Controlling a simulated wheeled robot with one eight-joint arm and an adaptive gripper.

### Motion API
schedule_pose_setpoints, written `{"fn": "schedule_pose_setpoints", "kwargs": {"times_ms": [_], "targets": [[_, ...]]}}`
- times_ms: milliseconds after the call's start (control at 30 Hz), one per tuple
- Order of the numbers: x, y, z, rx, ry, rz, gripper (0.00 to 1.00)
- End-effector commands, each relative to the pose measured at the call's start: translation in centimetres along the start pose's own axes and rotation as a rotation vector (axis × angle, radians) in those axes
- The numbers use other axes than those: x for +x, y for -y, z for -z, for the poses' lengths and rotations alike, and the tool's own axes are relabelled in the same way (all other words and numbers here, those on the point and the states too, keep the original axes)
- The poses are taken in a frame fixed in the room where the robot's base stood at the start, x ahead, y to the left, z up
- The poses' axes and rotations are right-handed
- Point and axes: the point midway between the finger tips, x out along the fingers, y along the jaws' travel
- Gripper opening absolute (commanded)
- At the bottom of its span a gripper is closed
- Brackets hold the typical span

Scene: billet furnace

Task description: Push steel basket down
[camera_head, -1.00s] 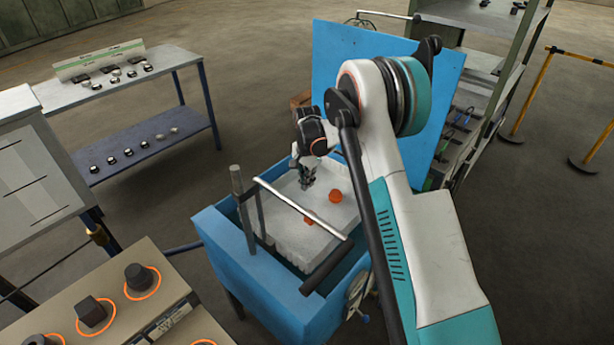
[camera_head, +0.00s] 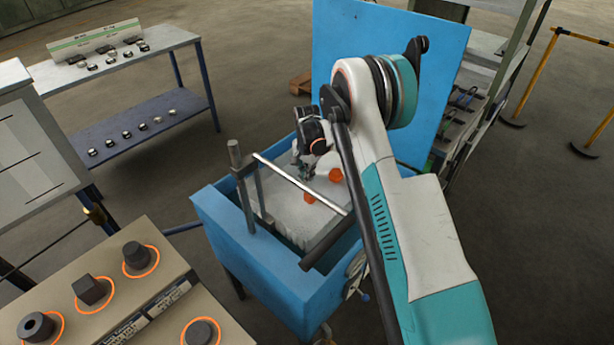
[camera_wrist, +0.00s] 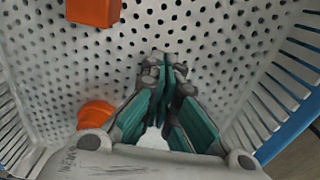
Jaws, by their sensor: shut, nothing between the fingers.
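The light grey perforated steel basket (camera_head: 322,216) sits inside a blue tank (camera_head: 250,262) in the head view. Its holed floor (camera_wrist: 235,50) and slotted side wall fill the wrist view. Two orange pieces lie in the basket, one at the back right (camera_head: 336,175) and one nearer the front (camera_head: 309,197). My gripper (camera_head: 306,176) is over the basket, pointing down, left of the back orange piece. In the wrist view my gripper (camera_wrist: 166,70) has its fingertips together and nothing between them. They are close over the floor; I cannot tell whether they touch it.
A metal bar (camera_head: 298,184) crosses above the basket, beside an upright post (camera_head: 240,180) at the tank's left. The blue lid (camera_head: 390,80) stands up behind. A control panel (camera_head: 110,285) is at front left, a workbench (camera_head: 125,100) at back left.

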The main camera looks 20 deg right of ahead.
Motion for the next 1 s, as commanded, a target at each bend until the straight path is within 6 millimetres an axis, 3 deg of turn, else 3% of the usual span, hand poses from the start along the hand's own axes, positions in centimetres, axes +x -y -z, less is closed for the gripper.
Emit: {"fn": "schedule_pose_setpoints", "kwargs": {"times_ms": [267, 700, 1000], "targets": [[3.3, 0.0, 0.0, 0.0, 0.0, 0.0, 0.0], [14.7, 0.0, 0.0, 0.0, 0.0, 0.0, 0.0], [20.7, 0.0, 0.0, 0.0, 0.0, 0.0, 0.0]]}}
